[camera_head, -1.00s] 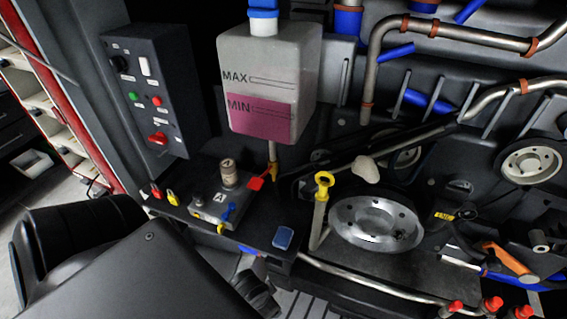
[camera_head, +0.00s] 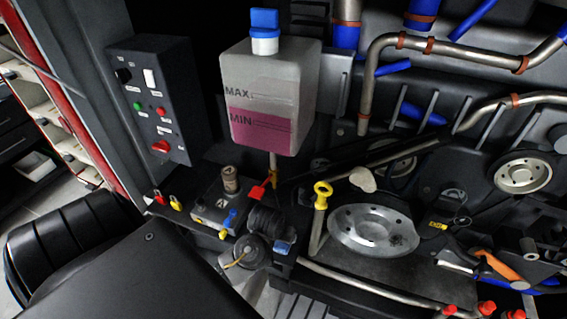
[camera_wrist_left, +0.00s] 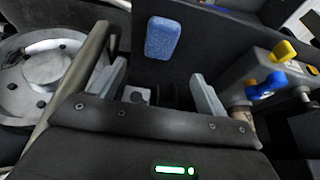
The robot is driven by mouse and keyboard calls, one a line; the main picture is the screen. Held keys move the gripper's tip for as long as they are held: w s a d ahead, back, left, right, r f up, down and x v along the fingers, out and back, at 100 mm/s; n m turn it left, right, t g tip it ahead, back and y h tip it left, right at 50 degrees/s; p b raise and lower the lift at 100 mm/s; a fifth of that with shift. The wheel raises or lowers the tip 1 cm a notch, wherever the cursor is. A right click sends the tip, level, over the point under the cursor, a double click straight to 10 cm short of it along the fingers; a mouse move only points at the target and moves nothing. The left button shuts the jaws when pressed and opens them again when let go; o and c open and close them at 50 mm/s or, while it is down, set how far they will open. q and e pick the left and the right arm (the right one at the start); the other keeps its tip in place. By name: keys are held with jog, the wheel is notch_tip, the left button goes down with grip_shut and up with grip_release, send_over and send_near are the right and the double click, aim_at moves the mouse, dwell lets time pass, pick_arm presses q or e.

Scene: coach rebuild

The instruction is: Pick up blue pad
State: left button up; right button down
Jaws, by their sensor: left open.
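The blue pad (camera_head: 284,248) lies on a dark ledge below the coolant tank, partly covered by my left wrist in the head view. In the left wrist view the blue pad (camera_wrist_left: 163,38) lies flat ahead of the fingertips, roughly centred between them. My left gripper (camera_wrist_left: 158,78) is open and empty, its two fingers apart and short of the pad. In the head view its fingers are hard to make out beside the pad. My right gripper is in neither view.
A grey box with yellow and blue levers (camera_head: 218,208) stands left of the pad. The yellow-topped dipstick tube (camera_head: 322,195) and a round metal pulley (camera_head: 372,230) are to its right. The tank (camera_head: 272,95) hangs above. A pipe runs along the front edge.

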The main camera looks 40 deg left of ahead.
pick_arm(q)
jog(key=b, duration=0.1)
send_over(282, 246)
notch_tip(282, 246, down, 4)
jog(key=shift+f, duration=0.15)
jog(key=shift+s+b+x, duration=0.15)
jog(key=shift+b+x, duration=0.05)
jog(key=shift+x, duration=1.1)
jog(key=shift+s+b+x, duration=0.15)
jog(key=shift+b+x, duration=0.05)
jog(key=shift+x, duration=1.15)
jog(key=shift+f, duration=0.1)
jog(key=c, duration=1)
jog(key=shift+c, duration=0.2)
